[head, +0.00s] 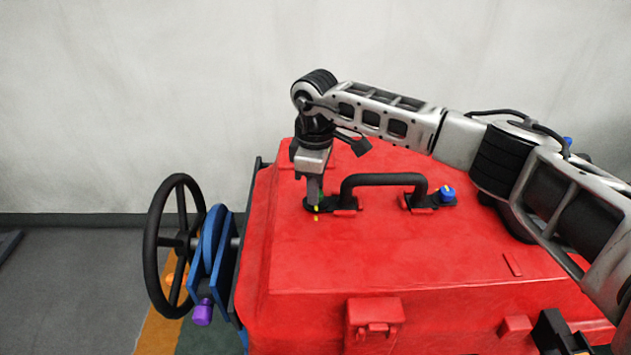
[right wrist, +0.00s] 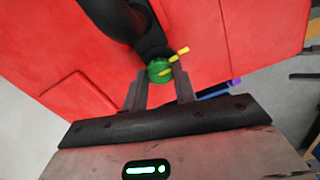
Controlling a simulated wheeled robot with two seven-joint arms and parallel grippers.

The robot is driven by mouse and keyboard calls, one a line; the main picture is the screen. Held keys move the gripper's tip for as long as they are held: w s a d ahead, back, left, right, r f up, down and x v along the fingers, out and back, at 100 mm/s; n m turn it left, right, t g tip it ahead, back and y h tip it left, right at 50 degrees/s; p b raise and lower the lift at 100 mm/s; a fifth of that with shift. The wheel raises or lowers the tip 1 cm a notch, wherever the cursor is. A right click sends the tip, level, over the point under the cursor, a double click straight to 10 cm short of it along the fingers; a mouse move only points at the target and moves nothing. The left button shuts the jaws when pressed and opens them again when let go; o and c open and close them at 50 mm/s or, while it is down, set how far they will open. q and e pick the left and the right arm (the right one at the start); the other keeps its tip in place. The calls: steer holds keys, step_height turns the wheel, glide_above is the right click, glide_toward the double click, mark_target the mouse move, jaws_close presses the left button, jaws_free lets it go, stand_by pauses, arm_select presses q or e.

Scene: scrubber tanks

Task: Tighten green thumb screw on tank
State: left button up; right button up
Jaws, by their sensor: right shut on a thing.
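The red tank (head: 370,250) fills the lower middle of the head view. A black handle (head: 384,180) stands on its top. The green thumb screw (right wrist: 160,70), with a yellow mark, sits by the handle's left foot and shows in the right wrist view. In the head view it is mostly hidden behind my gripper. My right gripper (head: 315,203) points down at the screw. In the right wrist view its fingers (right wrist: 161,84) are shut on the screw's head, one on each side. My left gripper is not in view.
A blue knob (head: 447,194) is at the handle's right foot. A black handwheel (head: 172,240) with blue plates (head: 212,250) and a purple knob (head: 202,313) stands left of the tank. A red latch (head: 375,318) is on the tank's front. A pale wall (head: 150,90) is behind.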

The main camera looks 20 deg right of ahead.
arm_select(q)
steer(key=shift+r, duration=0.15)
arm_select(e)
steer(key=shift+w+r, duration=0.15)
steer(key=shift+r, duration=0.2)
steer(key=o, duration=1)
steer(key=shift+f, duration=0.1)
arm_select(q)
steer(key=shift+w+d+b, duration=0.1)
steer(key=shift+b, duration=0.55)
arm_select(e)
step_height(320, 180, up, 16)
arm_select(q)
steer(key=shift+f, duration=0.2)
